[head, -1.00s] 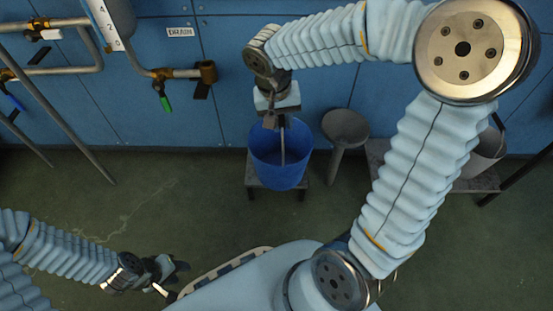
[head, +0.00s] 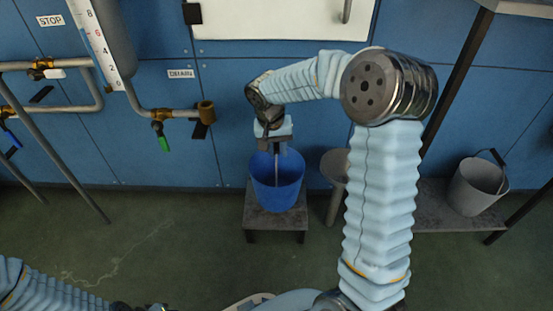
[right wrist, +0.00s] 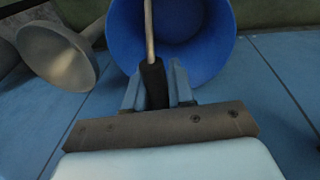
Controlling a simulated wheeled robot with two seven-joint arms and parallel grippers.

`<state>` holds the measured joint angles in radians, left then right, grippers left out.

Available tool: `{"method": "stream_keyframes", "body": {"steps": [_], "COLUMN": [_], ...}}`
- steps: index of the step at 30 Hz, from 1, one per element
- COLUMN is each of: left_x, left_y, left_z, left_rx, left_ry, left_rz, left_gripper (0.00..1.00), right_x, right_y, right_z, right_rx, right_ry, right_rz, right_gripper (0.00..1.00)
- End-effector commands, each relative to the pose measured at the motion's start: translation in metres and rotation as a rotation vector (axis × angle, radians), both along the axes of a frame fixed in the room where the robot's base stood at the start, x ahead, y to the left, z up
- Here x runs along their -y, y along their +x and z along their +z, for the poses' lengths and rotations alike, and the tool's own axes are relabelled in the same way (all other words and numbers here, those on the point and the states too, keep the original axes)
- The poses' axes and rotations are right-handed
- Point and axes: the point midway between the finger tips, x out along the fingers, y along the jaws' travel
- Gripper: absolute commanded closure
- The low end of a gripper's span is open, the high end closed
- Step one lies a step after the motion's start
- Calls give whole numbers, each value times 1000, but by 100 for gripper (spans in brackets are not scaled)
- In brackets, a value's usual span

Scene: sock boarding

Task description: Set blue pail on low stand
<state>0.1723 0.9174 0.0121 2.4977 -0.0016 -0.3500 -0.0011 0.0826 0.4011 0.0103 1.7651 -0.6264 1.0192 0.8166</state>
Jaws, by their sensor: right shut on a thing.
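The blue pail (head: 277,190) is upright over the top of the low stand (head: 258,222) in the head view. Its base lies within the stand's top as seen from here; I cannot tell whether it touches. My right gripper (head: 273,149) is above the pail, shut on the black grip of its handle. The right wrist view shows the fingers (right wrist: 156,88) on either side of that grip, with the blue pail (right wrist: 205,40) hanging beyond. Only a dark sliver of my left gripper shows at the bottom edge of the head view, so its fingers cannot be read.
A grey funnel-topped post (head: 335,168) stands just right of the stand; it also shows in the right wrist view (right wrist: 58,58). A grey bucket (head: 477,188) sits on a shelf at right. Pipes and a drain valve (head: 160,130) are on the left. The floor in front is clear.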

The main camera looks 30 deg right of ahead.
Motion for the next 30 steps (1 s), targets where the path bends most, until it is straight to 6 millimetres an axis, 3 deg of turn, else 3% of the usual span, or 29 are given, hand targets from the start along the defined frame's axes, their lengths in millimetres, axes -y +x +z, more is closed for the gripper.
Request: {"method": "stream_keyframes", "body": {"steps": [8, 15, 27, 28, 30], "left_x": [0, 0, 0, 0, 0], "left_y": [0, 1, 1, 1, 1], "left_z": [-4, -13, -15, -15, -14], "left_rx": [1, 2, 3, 3, 3], "left_ry": [0, 0, 1, 1, 1], "left_rz": [0, 2, 2, 2, 2], "left_gripper": [57, 57, 57, 57, 57], "right_x": [4, 6, 6, 6, 6], "right_y": [14, 18, 18, 17, 17], "right_z": [-17, -49, -55, -56, -55], "right_rx": [3, 1, 3, 1, 1], "right_ry": [1, 0, 1, 0, 1], "right_rz": [0, 1, 0, 1, 0], "right_gripper": [100, 100, 100, 75, 64]}}
